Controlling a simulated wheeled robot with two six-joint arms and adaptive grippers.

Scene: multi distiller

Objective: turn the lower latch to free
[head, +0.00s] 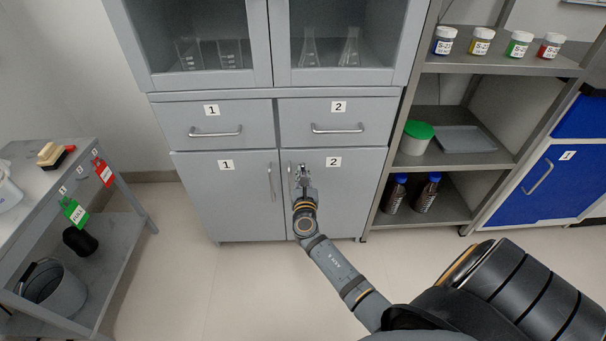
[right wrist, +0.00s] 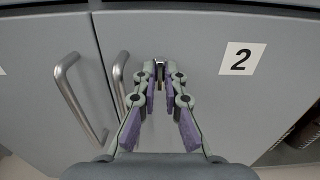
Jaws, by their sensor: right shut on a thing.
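The lower cabinet door marked 2 (head: 345,190) is closed, and it fills much of the right wrist view (right wrist: 205,80). My right gripper (head: 303,172) is at the upper left part of this door, just right of its vertical handle (right wrist: 120,85). In the right wrist view my right gripper (right wrist: 160,72) has its fingertips closed around a small metal piece, the lower latch (right wrist: 159,61). The fingers hide most of the latch, so its angle cannot be told. My left gripper is not in view.
The lower door marked 1 (head: 225,195) is closed, with its bar handle (head: 271,182) close to the left. Drawer 2 (head: 335,115) is shut above, its handle (head: 337,129) sticking out. An open shelf (head: 470,160) stands right. The floor in front is clear.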

